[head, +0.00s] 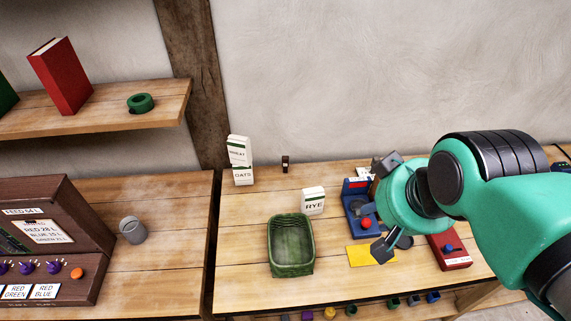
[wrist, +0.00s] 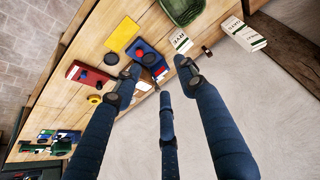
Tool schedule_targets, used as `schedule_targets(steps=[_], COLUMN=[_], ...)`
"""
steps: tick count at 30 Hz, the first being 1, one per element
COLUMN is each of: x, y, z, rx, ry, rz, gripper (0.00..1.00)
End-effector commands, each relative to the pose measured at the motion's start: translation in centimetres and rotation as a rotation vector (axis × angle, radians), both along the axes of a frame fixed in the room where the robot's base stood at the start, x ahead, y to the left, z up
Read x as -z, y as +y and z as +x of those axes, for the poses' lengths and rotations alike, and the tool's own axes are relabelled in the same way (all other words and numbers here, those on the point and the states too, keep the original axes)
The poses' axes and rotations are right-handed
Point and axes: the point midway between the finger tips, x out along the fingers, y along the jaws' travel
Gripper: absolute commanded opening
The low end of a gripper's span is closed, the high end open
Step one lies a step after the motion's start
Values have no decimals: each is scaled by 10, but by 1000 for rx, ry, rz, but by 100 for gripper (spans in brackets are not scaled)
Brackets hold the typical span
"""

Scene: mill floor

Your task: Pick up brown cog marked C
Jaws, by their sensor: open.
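I cannot make out a brown cog with a C for certain in either view. A small dark brown piece (head: 285,163) stands at the back of the bench near the wall, and it also shows in the wrist view (wrist: 207,51); its shape and any letter are too small to read. My gripper (head: 374,207) is open and empty, to the right of that piece, over the blue device with a red button (head: 356,212). The wrist view shows its spread fingers (wrist: 159,75) with nothing between them. The gripper hides part of the bench's right side.
A green basket (head: 292,272), RYE box (head: 313,201), stacked WHEAT and OATS boxes (head: 241,175), yellow sheet (head: 372,255) and red device (head: 449,252) occupy the bench (head: 240,285). A dark disc (wrist: 111,58) and yellow ring (wrist: 94,98) lie near the red device. Left stands a brown panel (head: 60,240).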

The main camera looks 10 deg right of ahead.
Motion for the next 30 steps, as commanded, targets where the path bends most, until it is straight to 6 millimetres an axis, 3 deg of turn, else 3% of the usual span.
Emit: schedule_targets(steps=[20, 26, 30], x=[-1, -4, -5], y=[0, 1, 2], z=[6, 34, 67], rx=[2, 13, 28], ry=[2, 12, 21], rz=[0, 0, -1], gripper=[45, 45, 45])
